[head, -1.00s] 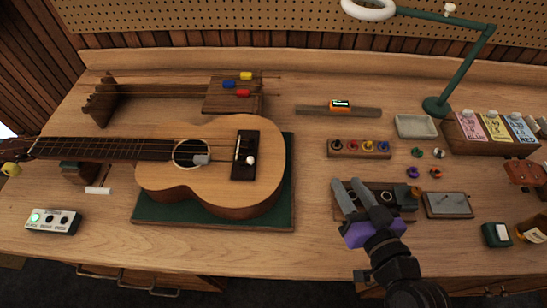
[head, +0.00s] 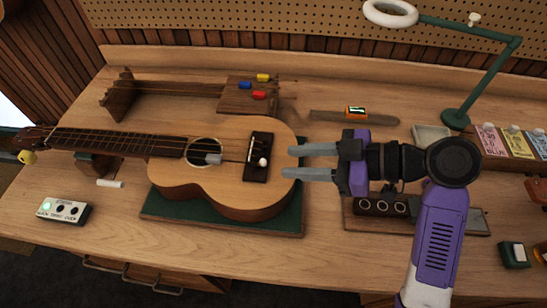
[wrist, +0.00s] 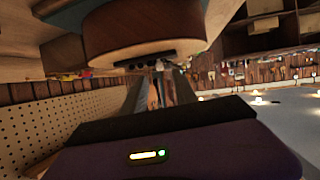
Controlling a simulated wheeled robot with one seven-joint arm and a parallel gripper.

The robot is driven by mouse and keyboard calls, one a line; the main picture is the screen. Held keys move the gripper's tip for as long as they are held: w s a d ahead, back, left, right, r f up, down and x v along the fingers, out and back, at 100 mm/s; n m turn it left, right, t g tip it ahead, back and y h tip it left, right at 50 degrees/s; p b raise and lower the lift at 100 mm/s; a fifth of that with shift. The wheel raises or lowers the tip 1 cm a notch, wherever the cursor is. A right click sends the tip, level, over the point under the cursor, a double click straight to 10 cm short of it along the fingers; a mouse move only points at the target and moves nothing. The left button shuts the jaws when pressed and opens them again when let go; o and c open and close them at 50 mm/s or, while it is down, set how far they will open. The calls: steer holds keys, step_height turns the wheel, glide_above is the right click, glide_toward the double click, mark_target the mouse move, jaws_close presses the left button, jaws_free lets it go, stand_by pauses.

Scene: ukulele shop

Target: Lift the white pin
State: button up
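The ukulele (head: 225,180) lies face up on a green-topped mat (head: 290,215), its neck toward the left. The white pin (head: 263,162) is a small round white head at the dark bridge (head: 258,145). My gripper (head: 287,162) is open and empty, its two grey fingers pointing left at the bridge. In the head view the tips end just right of the pin, apart from it. In the wrist view the ukulele body (wrist: 145,35) appears upside down ahead of the fingers (wrist: 160,92); the pin is too small there to tell clearly.
A green lamp (head: 456,118) and card boxes (head: 490,142) stand at the right. A rack with colored clips (head: 258,95) is behind the ukulele. A dark block with round holes (head: 385,207) lies below my arm. A small switch box (head: 62,211) sits front left.

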mark_target(266, 161)
steer(key=shift+p+x, duration=0.45)
steer(key=shift+x, duration=2.35)
jaws_close()
steer(key=shift+d, duration=0.1)
